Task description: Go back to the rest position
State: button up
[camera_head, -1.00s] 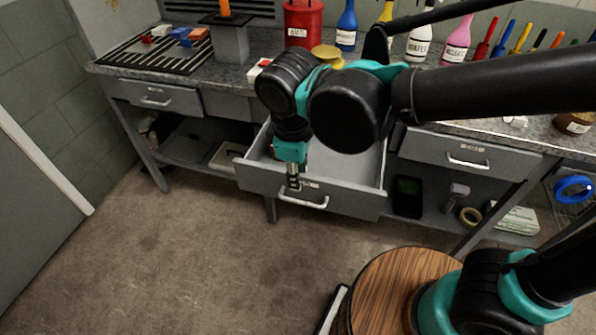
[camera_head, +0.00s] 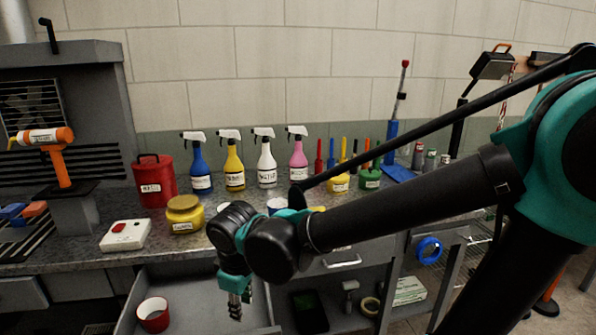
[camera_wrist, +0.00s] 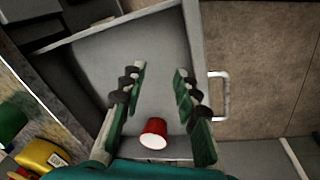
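My gripper (camera_head: 238,305) hangs pointing down over the right part of the open drawer (camera_head: 205,290) in the head view. In the wrist view my gripper (camera_wrist: 158,82) has its two fingers well apart with nothing between them. A red cup (camera_head: 152,317) with a pale inside is in the drawer, left of my gripper in the head view. The cup (camera_wrist: 153,130) also shows in the wrist view, near the base of the fingers and below them.
The counter above the drawer holds a red canister (camera_head: 154,185), a yellow jar (camera_head: 185,214), a white box with a red button (camera_head: 125,235) and several spray bottles (camera_head: 234,170). The open drawer's handle (camera_wrist: 220,95) faces bare floor (camera_wrist: 265,75).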

jog(key=w+d+f+m, duration=0.2)
jog(key=d+m, duration=0.3)
jog(key=d, duration=0.5)
jog(key=w+d+f+m+t, duration=0.1)
jog(key=d+m, duration=0.4)
jog(key=d, duration=0.6)
jog(key=w+d+f+m+t, duration=0.1)
jog(key=w+d+f+m, duration=0.3)
jog(key=d, duration=0.7)
jog(key=shift+d+f+m+h, duration=0.25)
jog(key=shift+f+m+h, duration=0.15)
jog(key=shift+f, duration=0.4)
